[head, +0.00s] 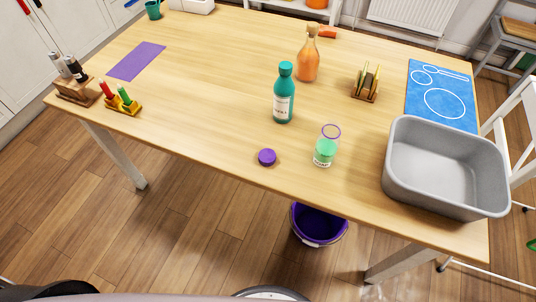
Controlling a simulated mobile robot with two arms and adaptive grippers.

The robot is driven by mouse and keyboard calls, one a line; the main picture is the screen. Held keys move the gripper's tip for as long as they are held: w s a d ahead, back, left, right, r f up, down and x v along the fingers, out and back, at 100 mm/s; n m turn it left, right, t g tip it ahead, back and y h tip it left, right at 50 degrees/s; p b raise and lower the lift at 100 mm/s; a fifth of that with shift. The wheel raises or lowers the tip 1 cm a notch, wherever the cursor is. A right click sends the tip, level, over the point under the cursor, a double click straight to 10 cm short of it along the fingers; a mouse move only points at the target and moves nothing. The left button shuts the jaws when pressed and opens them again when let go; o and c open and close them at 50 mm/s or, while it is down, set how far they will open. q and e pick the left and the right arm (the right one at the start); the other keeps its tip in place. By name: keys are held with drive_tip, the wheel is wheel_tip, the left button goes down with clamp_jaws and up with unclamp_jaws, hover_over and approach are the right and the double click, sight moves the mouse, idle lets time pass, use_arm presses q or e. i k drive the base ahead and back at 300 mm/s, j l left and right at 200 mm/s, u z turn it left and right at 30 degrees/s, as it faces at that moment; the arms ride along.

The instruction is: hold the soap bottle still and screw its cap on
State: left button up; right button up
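A clear, open-topped container (326,148) with green liquid, a purple rim and a small label low on its side stands upright near the table's front edge, in the head view. It looks like the soap bottle. A round purple cap (267,157) lies on the table to its left, apart from it. A teal bottle (284,96) with a white label and a teal top stands behind them. Neither of my grippers is in view.
A grey basin (444,165) stands at the right on the wooden table (215,100). An orange bottle (308,58), a small wooden rack (365,88) and a blue mat (430,85) are behind. A purple bucket (318,225) is below the front edge.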

sight(327, 143)
drive_tip(key=z, duration=2.25)
drive_tip(key=k+j, duration=0.45)
drive_tip(key=k, duration=0.15)
drive_tip(key=k+j, duration=0.45)
drive_tip(key=k, duration=0.15)
